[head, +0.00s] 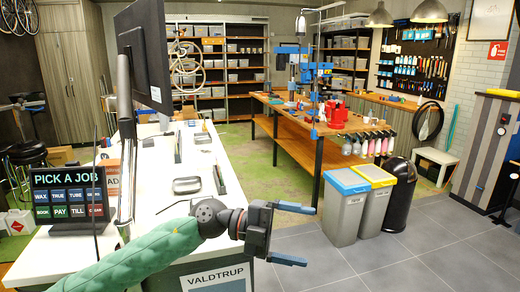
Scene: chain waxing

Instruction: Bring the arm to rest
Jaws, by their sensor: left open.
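My left arm comes in from the lower left in a green sleeve. It reaches over the near end of the white counter (217,180). My left gripper (300,234) is at the picture's middle, just off the counter's right end. Its two blue-grey fingers point right and are spread wide apart, with nothing between them. My right gripper does not show.
A dark sign reading "PICK A JOB" (70,174) and a monitor (142,55) stand at the counter's left. Grey bins with blue (343,215) and yellow (376,207) lids stand right of the gripper. A wooden workbench (293,134) is beyond. Grey floor is clear at lower right.

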